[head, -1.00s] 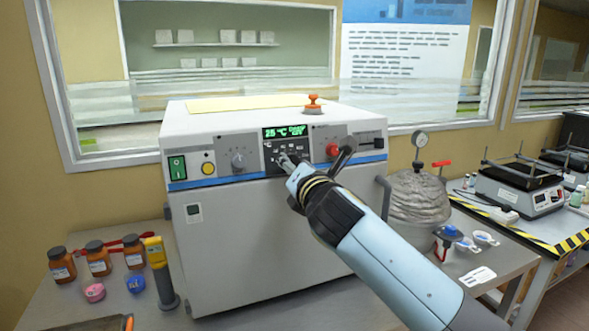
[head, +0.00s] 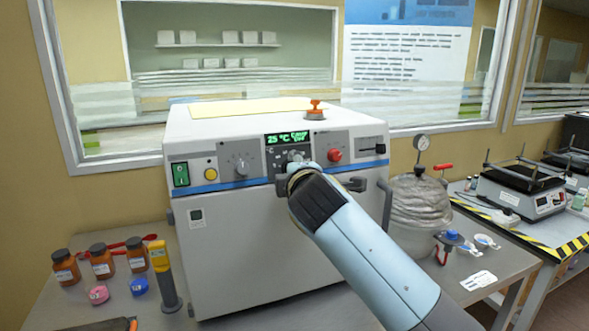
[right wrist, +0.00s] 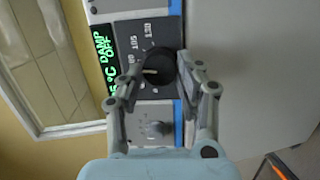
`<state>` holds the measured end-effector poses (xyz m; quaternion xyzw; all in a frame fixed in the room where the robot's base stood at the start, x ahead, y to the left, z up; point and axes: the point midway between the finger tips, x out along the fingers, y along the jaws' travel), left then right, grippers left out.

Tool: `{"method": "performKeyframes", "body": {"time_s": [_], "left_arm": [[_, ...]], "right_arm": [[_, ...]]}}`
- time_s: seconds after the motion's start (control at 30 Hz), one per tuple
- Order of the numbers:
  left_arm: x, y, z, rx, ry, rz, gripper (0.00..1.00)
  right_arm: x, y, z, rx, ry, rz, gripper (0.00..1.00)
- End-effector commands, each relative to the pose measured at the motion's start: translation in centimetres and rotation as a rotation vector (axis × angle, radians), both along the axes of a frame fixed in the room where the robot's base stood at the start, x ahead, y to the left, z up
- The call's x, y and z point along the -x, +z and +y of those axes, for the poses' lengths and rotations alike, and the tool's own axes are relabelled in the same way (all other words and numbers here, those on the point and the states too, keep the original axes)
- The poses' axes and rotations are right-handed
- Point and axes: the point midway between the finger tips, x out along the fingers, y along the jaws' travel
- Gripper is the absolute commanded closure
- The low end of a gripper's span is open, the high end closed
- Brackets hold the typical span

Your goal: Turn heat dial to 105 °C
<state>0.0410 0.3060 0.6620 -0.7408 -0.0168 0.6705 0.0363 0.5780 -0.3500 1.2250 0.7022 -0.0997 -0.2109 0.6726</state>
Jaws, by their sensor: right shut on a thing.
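The heat dial is a black round knob with a pale pointer line (right wrist: 158,68), on a dark scale panel just below the green display of the grey oven-like unit. The display (head: 287,139) reads 25 °C, with a damper line beside it. In the head view my right gripper (head: 297,170) largely hides the dial. My left gripper is not in view.
Another grey knob (head: 240,166) lies left of the display, and a red knob (head: 334,155) lies right of it. A green switch (head: 180,174) and yellow button (head: 210,174) are farther left. Brown bottles (head: 101,261) and a yellow-topped tool (head: 160,258) stand at front left.

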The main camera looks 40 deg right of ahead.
Motion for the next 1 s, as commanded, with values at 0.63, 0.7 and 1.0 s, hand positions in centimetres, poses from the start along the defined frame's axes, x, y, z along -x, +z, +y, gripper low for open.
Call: {"method": "performKeyframes", "body": {"time_s": [0.63,0.7,1.0], "left_arm": [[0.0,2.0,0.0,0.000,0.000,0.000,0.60],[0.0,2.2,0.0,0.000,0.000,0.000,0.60],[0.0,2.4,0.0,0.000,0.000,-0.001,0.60]], "right_arm": [[0.0,0.2,0.0,-0.516,-0.115,-0.120,0.97],[0.0,0.2,-0.1,-0.550,-0.122,-0.127,0.97],[0.0,0.2,-0.1,-0.636,-0.140,-0.148,0.97]]}}
